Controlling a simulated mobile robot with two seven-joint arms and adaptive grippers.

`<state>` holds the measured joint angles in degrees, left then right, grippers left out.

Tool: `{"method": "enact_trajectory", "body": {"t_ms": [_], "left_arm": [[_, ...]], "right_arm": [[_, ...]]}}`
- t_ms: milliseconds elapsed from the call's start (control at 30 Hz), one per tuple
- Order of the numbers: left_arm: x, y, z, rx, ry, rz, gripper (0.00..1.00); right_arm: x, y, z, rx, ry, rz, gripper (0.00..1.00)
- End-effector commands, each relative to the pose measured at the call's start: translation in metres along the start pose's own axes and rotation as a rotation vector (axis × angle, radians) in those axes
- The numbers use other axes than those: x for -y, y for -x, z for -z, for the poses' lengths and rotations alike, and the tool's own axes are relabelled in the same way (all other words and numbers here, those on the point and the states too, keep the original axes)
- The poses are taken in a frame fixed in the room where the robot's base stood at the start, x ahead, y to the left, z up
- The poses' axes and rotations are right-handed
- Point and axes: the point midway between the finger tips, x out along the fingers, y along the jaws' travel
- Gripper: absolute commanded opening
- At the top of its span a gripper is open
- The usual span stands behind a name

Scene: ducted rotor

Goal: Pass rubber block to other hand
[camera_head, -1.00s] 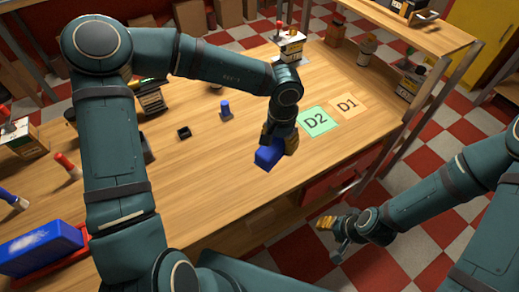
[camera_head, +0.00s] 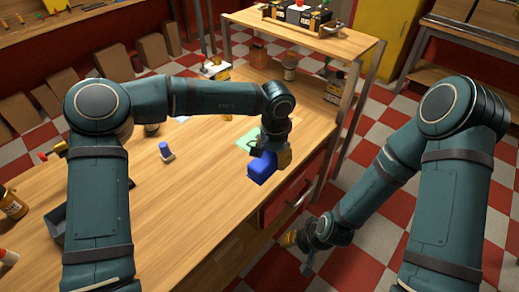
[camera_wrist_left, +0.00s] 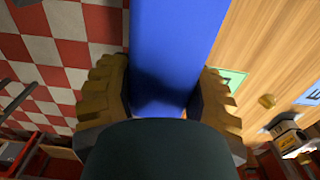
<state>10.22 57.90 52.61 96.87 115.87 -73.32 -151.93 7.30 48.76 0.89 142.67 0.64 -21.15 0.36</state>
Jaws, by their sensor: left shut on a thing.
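The blue rubber block (camera_head: 262,168) is held by my left gripper (camera_head: 270,150) above the front edge of the workbench. In the left wrist view the block (camera_wrist_left: 170,60) sits between the two yellow-brown ridged fingers of the left gripper (camera_wrist_left: 160,95), which are shut on it. My right gripper (camera_head: 305,248) is low at the right, off the front of the bench, over the checkered floor. It is apart from the block, with its fingers small and partly hidden, so I cannot tell its opening.
The wooden workbench (camera_head: 190,210) has a small blue-topped item (camera_head: 165,151) on it. A green mat (camera_head: 247,138) lies behind the block, partly covered. A wooden shelf (camera_head: 345,45) with a black toolbox (camera_head: 297,16) stands at the back. Open floor (camera_head: 355,270) lies in front.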

Motion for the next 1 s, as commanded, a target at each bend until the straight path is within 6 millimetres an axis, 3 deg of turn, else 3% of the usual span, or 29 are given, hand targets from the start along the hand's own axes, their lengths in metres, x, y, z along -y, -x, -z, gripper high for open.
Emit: {"method": "enact_trajectory", "body": {"t_ms": [267,733,867,1000], "left_arm": [[-0.011,-0.012,0.01,-0.001,0.057,0.002,0.22],[-0.011,-0.012,0.009,-0.002,0.466,0.001,0.22],[-0.009,-0.01,0.005,-0.002,0.482,0.001,0.22],[-0.001,0.001,-0.012,-0.002,0.4,0.002,0.22]], "right_arm": [[0.0,0.0,0.0,0.0,0.0,0.0,0.47],[0.0,0.0,0.0,0.0,0.0,0.0,0.47],[0.0,0.0,0.0,0.0,0.0,0.0,0.47],[0.0,0.0,0.0,0.0,0.0,0.0,0.47]]}}
